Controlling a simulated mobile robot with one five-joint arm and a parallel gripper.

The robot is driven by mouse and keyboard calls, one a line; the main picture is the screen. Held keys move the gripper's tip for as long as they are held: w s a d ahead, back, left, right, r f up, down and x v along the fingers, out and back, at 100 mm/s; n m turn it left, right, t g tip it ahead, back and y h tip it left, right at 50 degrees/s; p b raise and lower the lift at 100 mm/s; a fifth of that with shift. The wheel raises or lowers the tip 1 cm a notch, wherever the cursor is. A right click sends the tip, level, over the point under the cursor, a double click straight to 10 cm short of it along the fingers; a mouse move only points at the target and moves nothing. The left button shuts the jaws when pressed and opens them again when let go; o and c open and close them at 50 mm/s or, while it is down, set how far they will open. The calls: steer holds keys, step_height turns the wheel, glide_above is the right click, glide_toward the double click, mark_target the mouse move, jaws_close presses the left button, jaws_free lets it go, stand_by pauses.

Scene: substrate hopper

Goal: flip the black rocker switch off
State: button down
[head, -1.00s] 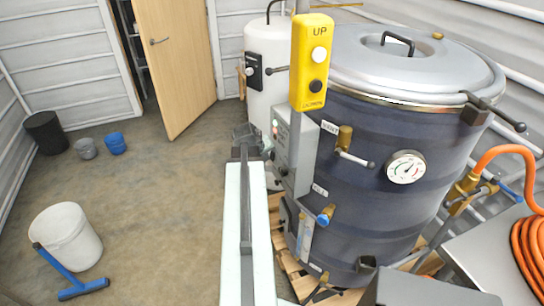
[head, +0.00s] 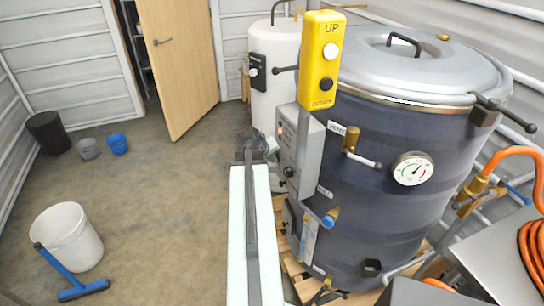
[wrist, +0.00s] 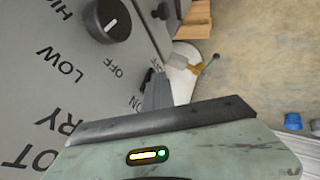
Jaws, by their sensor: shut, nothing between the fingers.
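The grey control box (head: 308,148) is mounted on the front of the dark blue vessel. In the wrist view its panel (wrist: 70,75) fills the left side, with a black dial (wrist: 108,20) and printed words. A small dark part that looks like the black rocker switch (wrist: 148,76) sits between the OFF and ON labels, partly hidden by my fingers. My gripper (wrist: 158,88) is shut and empty, with its tips close to that part. I cannot tell whether they touch or which way the rocker is tipped. In the head view my gripper (head: 268,146) is left of the box.
The yellow UP/DOWN pendant (head: 321,60) hangs in front of the vessel (head: 385,210). A white tank (head: 270,85) stands behind my gripper. Valve handles stick out of the vessel. A white bucket (head: 68,240) and blue squeegee (head: 82,290) are on the open floor at left.

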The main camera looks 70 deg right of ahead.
steer(key=shift+s+d+r+p, duration=0.1)
steer(key=shift+r+p, duration=0.1)
steer(key=shift+r, duration=0.25)
steer(key=shift+s+d+r+p, duration=0.1)
steer(key=shift+r+p, duration=0.1)
steer(key=shift+r, duration=0.25)
